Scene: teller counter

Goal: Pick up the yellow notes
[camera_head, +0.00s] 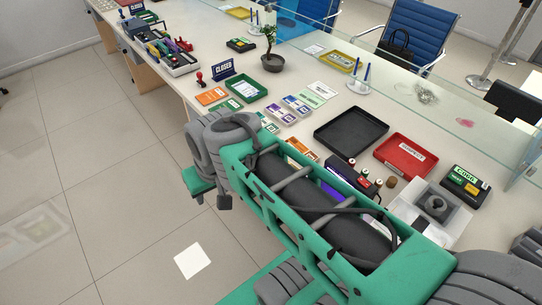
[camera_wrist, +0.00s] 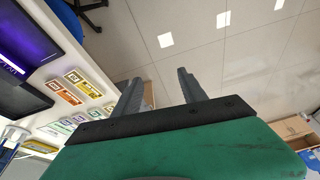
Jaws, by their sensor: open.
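In the wrist view, a small yellow-looking bundle of notes (camera_wrist: 84,83) lies on the counter beside an orange bundle (camera_wrist: 62,92). It is left of my gripper and apart from it. I cannot be sure that this is the yellow bundle. In the head view, my arm covers part of the counter, and I cannot pick out yellow notes; an orange bundle (camera_head: 299,147) shows just past the arm. My gripper (camera_wrist: 158,78) is open and empty, its two grey fingers apart with the tiled floor beyond them.
The counter (camera_head: 300,75) holds a black tray (camera_head: 350,131), a red tray (camera_head: 405,155), a green tray (camera_head: 247,90), purple-marked bundles (camera_head: 296,105) and a potted plant (camera_head: 271,60). A glass screen (camera_head: 440,85) runs along its far side. The tiled floor (camera_head: 110,180) at left is clear.

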